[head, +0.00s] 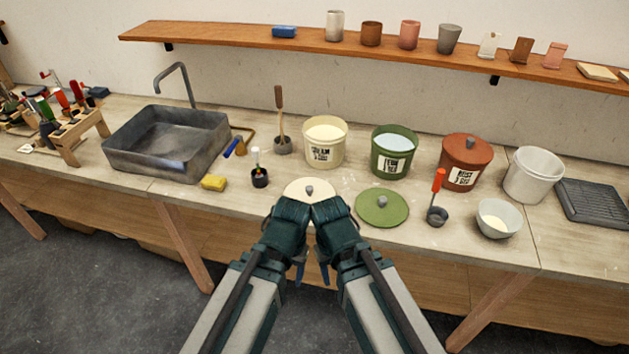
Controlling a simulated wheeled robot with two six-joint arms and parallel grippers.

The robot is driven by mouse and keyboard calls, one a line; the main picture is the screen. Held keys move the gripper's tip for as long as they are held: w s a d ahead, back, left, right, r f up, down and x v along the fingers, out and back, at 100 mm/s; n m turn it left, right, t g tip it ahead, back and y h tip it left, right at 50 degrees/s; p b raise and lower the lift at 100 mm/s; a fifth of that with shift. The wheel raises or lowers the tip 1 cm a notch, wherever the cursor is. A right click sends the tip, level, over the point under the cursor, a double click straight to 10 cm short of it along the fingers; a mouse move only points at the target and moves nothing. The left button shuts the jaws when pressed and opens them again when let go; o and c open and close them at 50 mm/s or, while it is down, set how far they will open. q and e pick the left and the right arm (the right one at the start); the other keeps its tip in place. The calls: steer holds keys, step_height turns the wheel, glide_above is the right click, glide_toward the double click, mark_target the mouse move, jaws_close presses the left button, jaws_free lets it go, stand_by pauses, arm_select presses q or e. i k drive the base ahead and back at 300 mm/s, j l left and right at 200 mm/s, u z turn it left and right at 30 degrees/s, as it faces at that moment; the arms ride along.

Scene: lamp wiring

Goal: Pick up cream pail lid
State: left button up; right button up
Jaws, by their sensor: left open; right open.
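The cream pail lid (297,185) lies on the worktop at the front middle, a flat cream disc with a small grey knob. Its near part is hidden behind my grippers. My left gripper (289,216) and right gripper (332,214) are side by side just on the near side of the lid. Both are open and hold nothing that I can see; their fingertips are hard to make out, and I cannot tell whether they touch the lid. The cream pail (325,146) stands open behind the lid, filled with pale material.
A green lid (382,208) lies to the right, before the open green pail (393,157). The terracotta pail (463,167) has its lid on. A black pot (260,178) with a brush and a yellow sponge (214,183) are to the left, near the sink (166,144).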

mark_target(308, 190)
steer(key=i+z, duration=0.15)
steer(key=z, duration=0.3)
steer(key=i+z, duration=0.2)
steer(key=z, duration=0.3)
